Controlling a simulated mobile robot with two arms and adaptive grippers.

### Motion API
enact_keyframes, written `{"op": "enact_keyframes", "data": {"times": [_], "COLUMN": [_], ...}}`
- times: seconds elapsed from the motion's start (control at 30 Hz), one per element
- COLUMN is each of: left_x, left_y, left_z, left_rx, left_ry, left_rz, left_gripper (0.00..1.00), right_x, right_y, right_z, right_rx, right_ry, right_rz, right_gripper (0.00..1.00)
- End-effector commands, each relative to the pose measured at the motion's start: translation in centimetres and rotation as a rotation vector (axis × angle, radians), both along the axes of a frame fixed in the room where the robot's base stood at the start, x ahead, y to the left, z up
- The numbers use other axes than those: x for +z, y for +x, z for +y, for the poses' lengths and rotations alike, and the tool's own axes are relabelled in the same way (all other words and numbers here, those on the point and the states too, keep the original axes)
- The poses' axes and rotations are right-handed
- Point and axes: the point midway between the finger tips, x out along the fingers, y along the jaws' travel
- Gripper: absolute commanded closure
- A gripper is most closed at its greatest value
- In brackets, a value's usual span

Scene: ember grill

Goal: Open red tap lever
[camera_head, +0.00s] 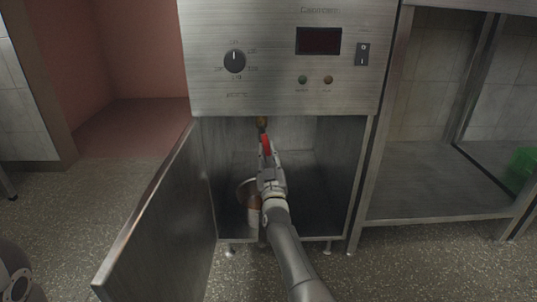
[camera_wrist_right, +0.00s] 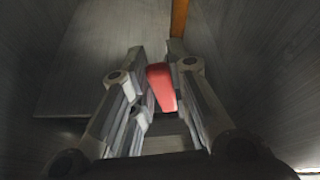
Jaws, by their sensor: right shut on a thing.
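The red tap lever (camera_head: 266,145) is inside the open lower compartment of the steel appliance, below a brass-coloured fitting (camera_head: 262,123). My right gripper (camera_head: 267,158) reaches into the compartment and is shut on the lever. In the right wrist view the red lever (camera_wrist_right: 161,86) sits between the two fingers of the gripper (camera_wrist_right: 158,95). The gripper hides part of the lever in the head view. My left gripper is not in view.
The compartment door (camera_head: 165,225) stands open to the left. The control panel (camera_head: 285,85) is above. A steel shelf (camera_head: 430,185) with a green crate (camera_head: 524,168) stands at right.

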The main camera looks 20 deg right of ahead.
Motion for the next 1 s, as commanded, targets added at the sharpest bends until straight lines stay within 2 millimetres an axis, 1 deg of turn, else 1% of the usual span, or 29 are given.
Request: {"op": "enact_keyframes", "data": {"times": [0.1,0.13,0.27,0.3,0.57,0.67,0.77,1.0], "left_x": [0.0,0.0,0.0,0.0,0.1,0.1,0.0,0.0], "left_y": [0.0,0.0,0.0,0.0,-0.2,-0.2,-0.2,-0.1], "left_z": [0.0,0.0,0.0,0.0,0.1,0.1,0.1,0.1], "left_rx": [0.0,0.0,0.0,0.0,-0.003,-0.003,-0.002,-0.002], "left_ry": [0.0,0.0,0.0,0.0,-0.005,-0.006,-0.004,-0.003], "left_rz": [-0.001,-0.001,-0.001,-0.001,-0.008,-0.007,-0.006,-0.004], "left_gripper": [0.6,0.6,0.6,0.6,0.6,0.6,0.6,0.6], "right_x": [-0.3,-0.2,-0.2,-0.2,-0.1,-0.2,-0.6,-1.9], "right_y": [0.0,0.0,0.0,0.0,0.0,-0.3,-1.0,-4.1], "right_z": [0.0,0.0,0.0,0.0,0.0,0.1,0.3,0.9], "right_rx": [0.001,0.001,0.001,0.001,0.0,0.0,0.001,0.001], "right_ry": [0.0,0.0,-0.001,-0.001,-0.001,-0.001,-0.001,0.0], "right_rz": [0.004,0.005,0.004,0.004,0.001,0.001,0.004,0.003], "right_gripper": [1.0,0.79,0.62,0.61,0.61,0.61,0.61,0.61]}}
